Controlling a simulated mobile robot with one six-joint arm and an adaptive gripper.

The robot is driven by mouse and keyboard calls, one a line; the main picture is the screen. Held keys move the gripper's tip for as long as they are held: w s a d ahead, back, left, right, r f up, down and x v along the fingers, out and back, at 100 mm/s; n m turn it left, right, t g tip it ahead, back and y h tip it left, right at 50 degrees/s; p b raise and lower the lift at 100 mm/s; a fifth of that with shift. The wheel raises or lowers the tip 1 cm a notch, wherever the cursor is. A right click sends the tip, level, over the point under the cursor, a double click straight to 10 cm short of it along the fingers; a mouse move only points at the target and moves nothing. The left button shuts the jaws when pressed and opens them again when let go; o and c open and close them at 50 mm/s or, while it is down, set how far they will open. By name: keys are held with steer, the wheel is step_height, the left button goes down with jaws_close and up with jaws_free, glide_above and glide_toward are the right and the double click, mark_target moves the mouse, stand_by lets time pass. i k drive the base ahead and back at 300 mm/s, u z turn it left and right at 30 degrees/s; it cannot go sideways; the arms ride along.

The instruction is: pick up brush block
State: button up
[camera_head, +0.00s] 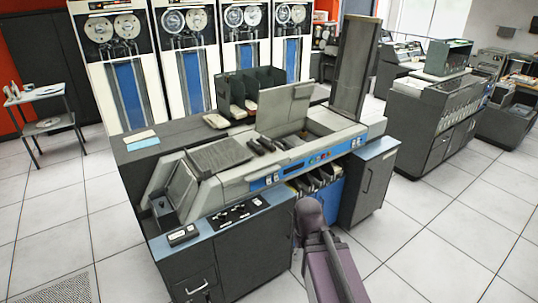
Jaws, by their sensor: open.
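I cannot tell for certain which thing is the brush block. A small dark block with a lighter top (183,234) lies on the left end of the blue-edged counter of the card machine (240,190). Several small dark pieces (262,145) also lie in the open middle of the machine, too small to make out. My arm (335,268) reaches up from the bottom edge, and its rounded joint is in front of the machine's lower front. My gripper does not show, so its place relative to the block is hidden.
A dark control panel (238,212) lies right of the small block. A dark upright column (353,66) and a raised grey cover (287,108) stand above the machine. Tape cabinets (125,75) line the back. The tiled floor (430,225) at right is clear.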

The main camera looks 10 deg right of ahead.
mark_target(280, 146)
steer(key=k, duration=0.3)
steer(key=z, duration=0.2)
steer(key=i, duration=1.25)
steer(key=z, duration=0.7)
steer(key=i, duration=0.6)
steer(key=z, duration=0.15)
